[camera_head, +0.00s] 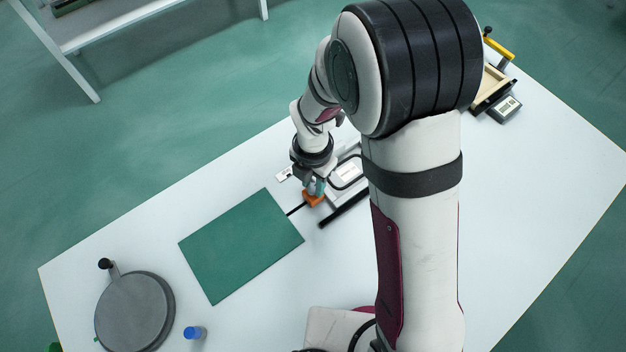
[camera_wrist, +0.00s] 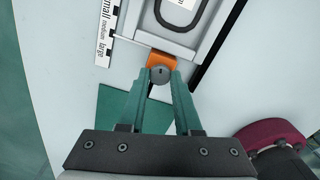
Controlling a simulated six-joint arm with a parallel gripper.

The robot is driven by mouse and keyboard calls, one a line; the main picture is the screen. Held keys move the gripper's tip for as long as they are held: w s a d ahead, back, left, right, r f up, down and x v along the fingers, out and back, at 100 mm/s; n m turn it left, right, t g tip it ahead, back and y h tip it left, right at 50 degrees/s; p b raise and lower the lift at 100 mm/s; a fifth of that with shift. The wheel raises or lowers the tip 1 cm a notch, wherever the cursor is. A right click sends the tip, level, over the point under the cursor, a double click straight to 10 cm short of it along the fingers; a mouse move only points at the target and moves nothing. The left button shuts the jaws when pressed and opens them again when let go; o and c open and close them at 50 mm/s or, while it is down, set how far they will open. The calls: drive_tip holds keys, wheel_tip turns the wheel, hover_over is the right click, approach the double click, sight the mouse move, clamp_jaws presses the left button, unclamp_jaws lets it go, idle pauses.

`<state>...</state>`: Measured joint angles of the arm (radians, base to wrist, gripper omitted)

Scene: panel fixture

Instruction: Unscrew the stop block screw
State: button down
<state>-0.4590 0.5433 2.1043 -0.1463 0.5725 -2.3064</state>
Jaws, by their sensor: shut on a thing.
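The stop block (camera_wrist: 160,60) is orange and sits at the end of the grey panel fixture (camera_wrist: 187,47) in the wrist view. The block also shows in the head view (camera_head: 313,199), partly covered by my gripper. The stop block screw (camera_wrist: 160,76) has a round grey head with a dark mark on it. My gripper (camera_wrist: 160,80) is shut on the screw head, with one green finger on each side. In the head view my gripper (camera_head: 314,186) points down over the block. The screw's shaft is hidden.
A white scale strip (camera_wrist: 103,35) reading small, medium, large lies beside the fixture. A green panel (camera_head: 241,245) lies flat left of the block. A round grey disc (camera_head: 134,311) and a blue-capped item (camera_head: 194,332) stand at the front left. A wooden tray (camera_head: 489,86) is at the back right.

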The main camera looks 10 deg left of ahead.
sight(313, 188)
drive_tip(key=c, duration=0.6)
unclamp_jaws()
wheel_tip(313, 188, up, 16)
drive_tip(key=shift+f, duration=0.1)
drive_tip(key=s+d+m, duration=0.4)
drive_tip(key=s+m, duration=0.2)
drive_tip(key=m, duration=0.6)
drive_tip(key=s+d+r+m+y, duration=0.1)
drive_tip(key=s+d+m, duration=0.2)
drive_tip(key=m, duration=0.8)
drive_tip(key=s+d+m, duration=0.4)
drive_tip(key=s+m, duration=0.4)
drive_tip(key=m, duration=0.4)
drive_tip(key=shift+s+d+r+m+y, duration=0.3)
drive_tip(key=shift+s+d+y, duration=0.05)
drive_tip(key=shift+y, duration=0.05)
